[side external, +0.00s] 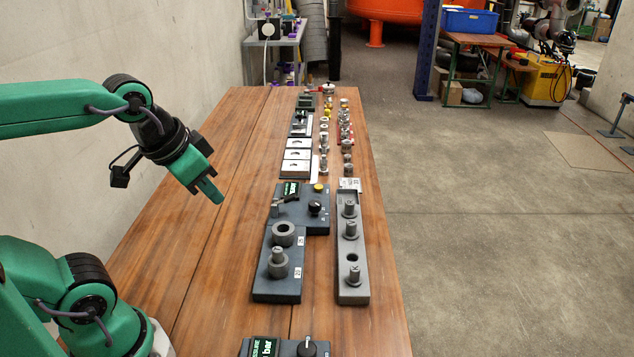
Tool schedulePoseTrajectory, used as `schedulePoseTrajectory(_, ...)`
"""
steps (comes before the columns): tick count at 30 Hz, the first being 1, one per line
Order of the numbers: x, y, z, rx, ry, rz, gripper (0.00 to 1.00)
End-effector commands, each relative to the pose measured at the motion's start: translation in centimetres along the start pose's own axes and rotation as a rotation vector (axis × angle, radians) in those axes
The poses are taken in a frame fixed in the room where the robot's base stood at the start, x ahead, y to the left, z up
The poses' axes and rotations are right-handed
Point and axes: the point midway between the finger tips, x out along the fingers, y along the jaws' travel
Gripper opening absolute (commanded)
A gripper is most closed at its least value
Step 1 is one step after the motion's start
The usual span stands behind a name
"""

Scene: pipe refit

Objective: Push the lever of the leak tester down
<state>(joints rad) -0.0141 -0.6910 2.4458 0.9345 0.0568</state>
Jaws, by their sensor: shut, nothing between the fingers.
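A dark grey instrument (318,222) with a lit green display (291,190), a yellow button (318,187) and a black knob (315,208) stands mid-table. It looks like the leak tester. A thin rod with a grey end (275,209) at its left side may be the lever; it is too small to tell its position. My gripper (217,197) is shut and empty. It hangs above the table, left of the instrument and apart from it, pointing down and to the right.
A dark block (270,292) with ring-shaped parts adjoins the instrument's near side. A grey rack (352,290) with marked plugs stands to the right. A second display unit (318,349) is at the near edge. Fittings line the far table. The left table surface (190,260) is clear.

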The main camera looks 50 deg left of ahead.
Motion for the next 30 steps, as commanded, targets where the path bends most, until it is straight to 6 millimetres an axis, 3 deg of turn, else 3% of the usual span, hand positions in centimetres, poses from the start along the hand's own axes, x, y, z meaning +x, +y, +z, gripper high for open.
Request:
schedulePoseTrajectory(16, 0.4, -2.4, -5.6, 0.225, -0.209, 0.018, 0.00)
schedulePoseTrajectory(30, 2.7, -5.3, -10.3, 0.426, -0.388, 0.100, 0.00)
